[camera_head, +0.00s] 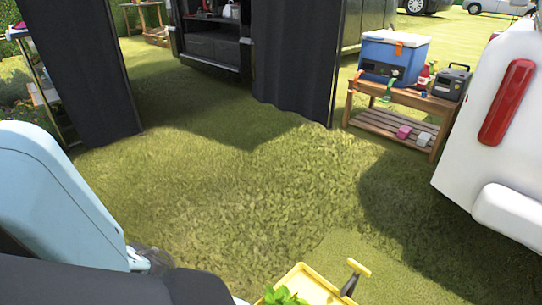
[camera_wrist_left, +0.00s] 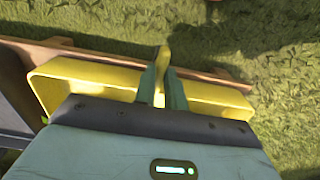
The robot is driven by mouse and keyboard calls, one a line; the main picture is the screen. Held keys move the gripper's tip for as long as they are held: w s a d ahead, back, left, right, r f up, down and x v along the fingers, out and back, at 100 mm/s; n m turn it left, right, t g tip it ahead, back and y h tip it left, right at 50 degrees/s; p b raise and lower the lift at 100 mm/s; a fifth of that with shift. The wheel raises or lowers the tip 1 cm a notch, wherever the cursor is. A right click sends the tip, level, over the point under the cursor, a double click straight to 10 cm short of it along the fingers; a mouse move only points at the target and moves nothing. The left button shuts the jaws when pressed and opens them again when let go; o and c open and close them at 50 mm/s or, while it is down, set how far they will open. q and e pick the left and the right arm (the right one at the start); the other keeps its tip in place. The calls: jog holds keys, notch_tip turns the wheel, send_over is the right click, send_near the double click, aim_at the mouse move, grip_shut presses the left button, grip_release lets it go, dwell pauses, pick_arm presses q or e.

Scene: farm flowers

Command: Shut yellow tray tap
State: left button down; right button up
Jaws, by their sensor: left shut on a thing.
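The yellow tray (camera_head: 318,284) shows at the bottom edge of the head view, cut off, with green leaves (camera_head: 283,296) in it. Its tap (camera_head: 356,268) has a yellow handle standing up at the tray's right side. In the left wrist view the yellow tray (camera_wrist_left: 95,75) lies across the picture. My left gripper (camera_wrist_left: 163,78) is at its rim, with both fingers shut on the yellow tap handle (camera_wrist_left: 164,56). The fingers hide the tap's lower part. My right gripper is in neither view.
A wooden bench (camera_head: 402,98) with a blue cooler (camera_head: 393,57) and a dark grey box (camera_head: 451,82) stands at the back right. A white vehicle (camera_head: 500,150) is at the right. Dark curtains (camera_head: 298,60) hang at the back. The grass between is clear.

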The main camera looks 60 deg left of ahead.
pick_arm(q)
jog(key=m+p, duration=0.3)
jog(key=p, duration=0.2)
jog(key=shift+r, duration=0.2)
jog(key=shift+s+f+m+p, duration=0.1)
jog(key=shift+f+m+p, duration=0.05)
jog(key=shift+m+p, duration=0.65)
jog(key=m, duration=0.3)
jog(key=shift+m, duration=0.4)
jog(key=m+p, duration=0.1)
jog(key=m, duration=0.4)
jog(key=shift+f+m, duration=0.1)
jog(key=shift+m, duration=0.2)
jog(key=m, duration=0.3)
jog(key=shift+m, duration=0.4)
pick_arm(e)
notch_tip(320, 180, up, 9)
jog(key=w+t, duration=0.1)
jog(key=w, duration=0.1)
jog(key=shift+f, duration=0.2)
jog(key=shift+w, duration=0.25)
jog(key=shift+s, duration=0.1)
